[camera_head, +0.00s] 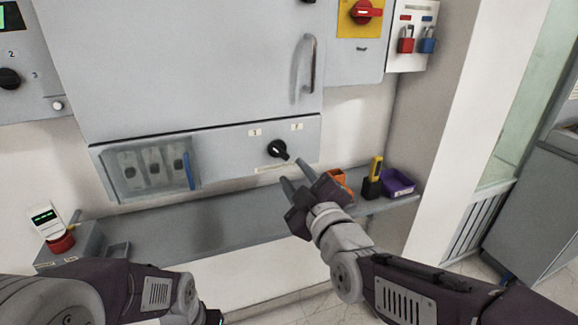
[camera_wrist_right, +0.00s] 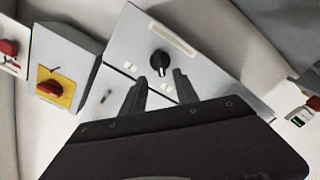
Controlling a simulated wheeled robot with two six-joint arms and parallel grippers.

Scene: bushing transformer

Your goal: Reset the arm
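My right gripper (camera_head: 293,175) is open in front of the grey cabinet (camera_head: 180,70), close to a black rotary knob (camera_head: 278,149) on its lower panel. In the right wrist view the two fingers (camera_wrist_right: 160,92) stand apart with nothing between them, and the knob (camera_wrist_right: 160,62) shows beyond the fingertips. I cannot tell whether a finger touches the knob. My left arm (camera_head: 110,292) enters at the lower left; its gripper fingers are not visible.
A grey shelf (camera_head: 235,222) runs below the cabinet. It bears a device with a red base (camera_head: 60,243), an orange bin (camera_head: 338,181), a yellow-black tool (camera_head: 374,178) and a purple bin (camera_head: 398,183). A red rotary switch (camera_head: 365,12) and red and blue padlocks (camera_head: 406,42) are upper right.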

